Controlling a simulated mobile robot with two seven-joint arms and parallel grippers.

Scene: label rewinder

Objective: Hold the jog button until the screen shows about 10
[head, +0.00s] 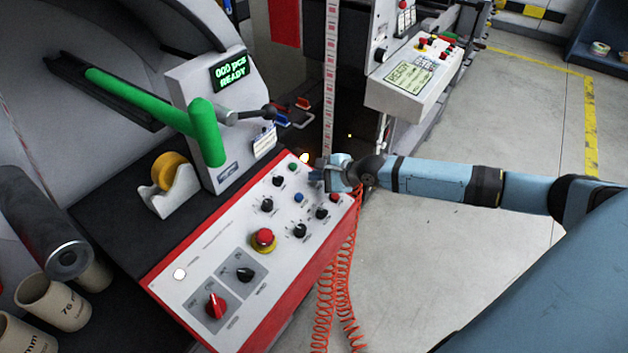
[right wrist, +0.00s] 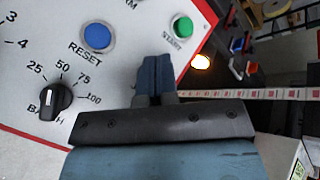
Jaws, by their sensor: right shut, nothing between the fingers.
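The screen (head: 233,72) on the grey column reads "000 pcs READY" in green. The control panel (head: 215,240) is white with a red rim and bears several knobs and buttons. I cannot read a jog label on any button. A white button (head: 180,274) is at the panel's near left corner. My right gripper (head: 318,175) is shut and empty over the panel's far right end. My left gripper is out of view.
A red mushroom button (head: 264,237), a red selector (head: 214,305) and a black BATCH knob (right wrist: 48,101) stick up from the panel. A lit orange lamp (right wrist: 201,61) is beyond its edge. A coiled red hose (head: 328,300) hangs at the right. Open floor lies farther right.

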